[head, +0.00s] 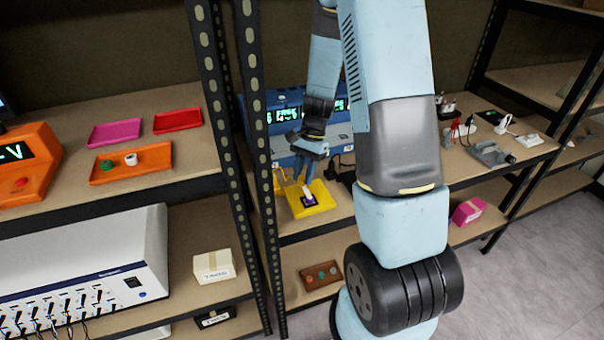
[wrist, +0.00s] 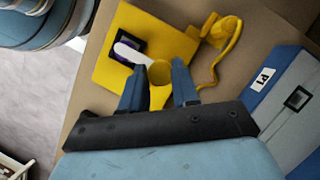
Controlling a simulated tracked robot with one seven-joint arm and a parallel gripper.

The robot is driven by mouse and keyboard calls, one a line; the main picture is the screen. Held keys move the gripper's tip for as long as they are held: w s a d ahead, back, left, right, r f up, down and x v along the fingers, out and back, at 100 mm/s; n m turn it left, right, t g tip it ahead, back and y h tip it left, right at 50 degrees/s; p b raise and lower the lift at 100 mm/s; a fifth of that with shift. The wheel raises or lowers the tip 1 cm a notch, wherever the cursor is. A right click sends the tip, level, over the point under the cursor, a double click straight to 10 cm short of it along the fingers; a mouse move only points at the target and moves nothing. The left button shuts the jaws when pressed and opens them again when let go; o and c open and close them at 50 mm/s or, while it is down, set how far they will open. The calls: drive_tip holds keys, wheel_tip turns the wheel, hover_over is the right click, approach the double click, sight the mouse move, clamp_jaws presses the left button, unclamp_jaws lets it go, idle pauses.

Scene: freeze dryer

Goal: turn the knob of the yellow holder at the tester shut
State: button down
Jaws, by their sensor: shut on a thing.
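The yellow holder (head: 322,190) lies flat on the shelf in front of the blue tester (head: 285,145). In the wrist view the holder (wrist: 112,75) has a dark square recess (wrist: 125,43) with purple in it, and a white elongated piece (wrist: 129,53) reaches from there towards the knob. The round yellow knob (wrist: 160,74) is between the two blue fingers of my gripper (wrist: 157,84). My gripper (head: 302,184) is shut on the knob, coming from above. The fingers and palm hide part of the knob's lower side.
A yellow cable with a yellow clip (wrist: 219,33) lies beside the holder. The tester's side (wrist: 278,103) is close by on the right of the wrist view. A black shelf post (head: 262,170) stands left of my arm. Small devices (head: 490,153) sit on the shelf further right.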

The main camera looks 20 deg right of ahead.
drive_tip(key=shift+a, duration=0.1)
drive_tip(key=c, duration=0.8)
unclamp_jaws()
drive_tip(key=shift+r, duration=0.1)
drive_tip(key=v, duration=1.3)
drive_tip(key=shift+w+d+r, duration=0.1)
drive_tip(key=shift+d+r, duration=0.1)
drive_tip(key=shift+d, duration=0.05)
drive_tip(key=s+a+r+n+t+h, duration=0.1)
drive_tip(key=s+r+n+t, duration=0.1)
drive_tip(key=s+r, duration=0.4)
drive_tip(key=s+a+r+n+t+h, duration=0.1)
drive_tip(key=s+a+r+n+t, duration=0.1)
drive_tip(key=s+r+n, duration=0.3)
drive_tip(key=s+a+r+n+t+h, duration=0.1)
drive_tip(key=s+a+r+n+t, duration=0.1)
drive_tip(key=s+r, duration=0.6)
drive_tip(key=shift+s+n+t, duration=0.7)
drive_tip(key=shift+s+t, duration=0.5)
drive_tip(key=shift+s, duration=0.85)
